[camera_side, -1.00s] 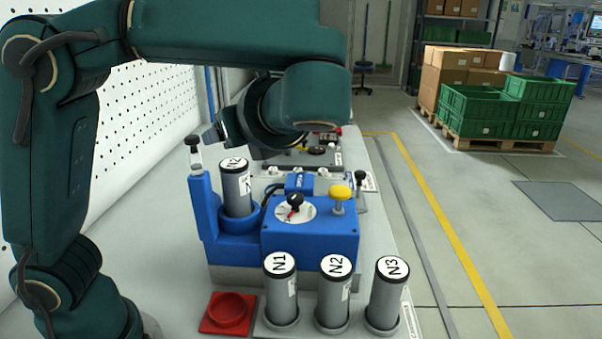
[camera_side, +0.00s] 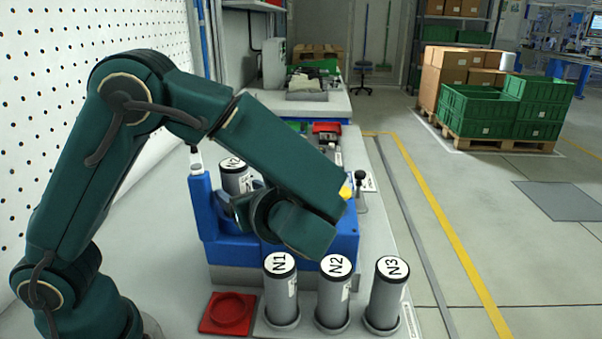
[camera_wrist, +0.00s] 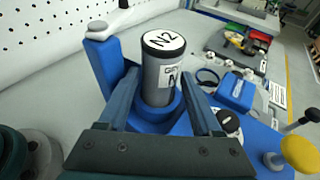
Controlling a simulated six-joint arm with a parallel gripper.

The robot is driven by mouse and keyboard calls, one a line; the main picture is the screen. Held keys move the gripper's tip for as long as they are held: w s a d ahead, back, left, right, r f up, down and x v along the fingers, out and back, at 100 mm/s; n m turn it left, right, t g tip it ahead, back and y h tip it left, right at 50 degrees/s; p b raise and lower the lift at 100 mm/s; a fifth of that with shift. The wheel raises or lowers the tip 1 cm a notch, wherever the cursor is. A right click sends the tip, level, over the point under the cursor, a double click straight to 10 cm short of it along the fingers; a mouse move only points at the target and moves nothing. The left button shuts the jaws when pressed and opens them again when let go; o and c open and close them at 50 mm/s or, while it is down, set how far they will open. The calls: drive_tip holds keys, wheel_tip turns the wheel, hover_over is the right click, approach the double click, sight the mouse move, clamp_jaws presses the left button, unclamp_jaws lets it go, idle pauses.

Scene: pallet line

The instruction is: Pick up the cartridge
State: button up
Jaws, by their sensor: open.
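A grey cartridge with a black rim and a white top marked N2 (camera_side: 235,182) stands upright in the round socket of the blue fixture (camera_side: 205,215). In the wrist view, this cartridge (camera_wrist: 159,80) rises in the middle of the picture. My gripper (camera_wrist: 160,88) is open, with one finger to each side of the cartridge in that view. I cannot tell whether the fingers are level with it or touch it. In the side view, my wrist hides much of the fixture and part of the cartridge.
Cartridges N1 (camera_side: 280,290), N2 (camera_side: 333,293) and N3 (camera_side: 386,294) stand upright in a front row. An empty red round holder (camera_side: 229,313) sits left of them. A yellow knob (camera_wrist: 300,154) and a black-knobbed lever (camera_side: 361,177) stick up at the fixture's right.

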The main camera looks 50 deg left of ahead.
drive_tip(key=shift+x, duration=0.8)
